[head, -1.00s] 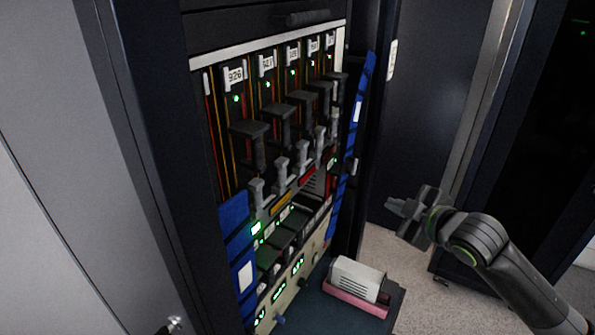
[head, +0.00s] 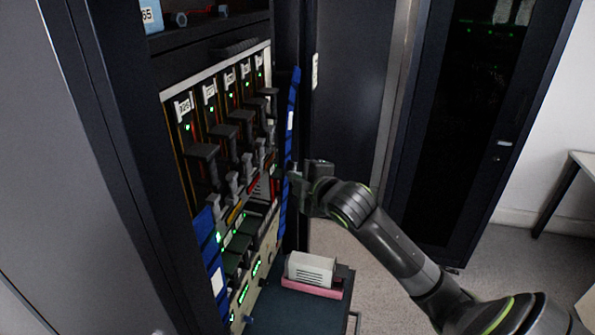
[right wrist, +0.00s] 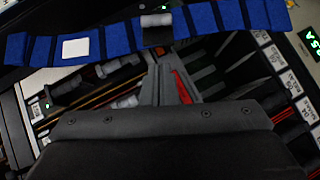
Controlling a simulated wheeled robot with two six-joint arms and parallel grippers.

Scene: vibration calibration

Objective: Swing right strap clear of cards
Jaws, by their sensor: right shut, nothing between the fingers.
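The right strap (head: 289,140) is a blue band with a white patch. It runs up the right edge of the card rack, beside the cards (head: 228,128) with their dark handles and numbered labels. My right gripper (head: 293,178) is at the strap's outer right side, at mid-height, shut and empty. In the right wrist view, the strap (right wrist: 215,17) crosses the top with a dark buckle piece (right wrist: 156,30) just beyond the shut fingertips (right wrist: 162,62). I cannot tell whether the fingers touch it. My left gripper is not in view.
A second blue strap (head: 208,248) hangs at the rack's lower left. A white box in a pink tray (head: 311,287) sits on the dark shelf below. The cabinet's dark frame (head: 120,150) stands left. Open floor (head: 390,262) lies to the right.

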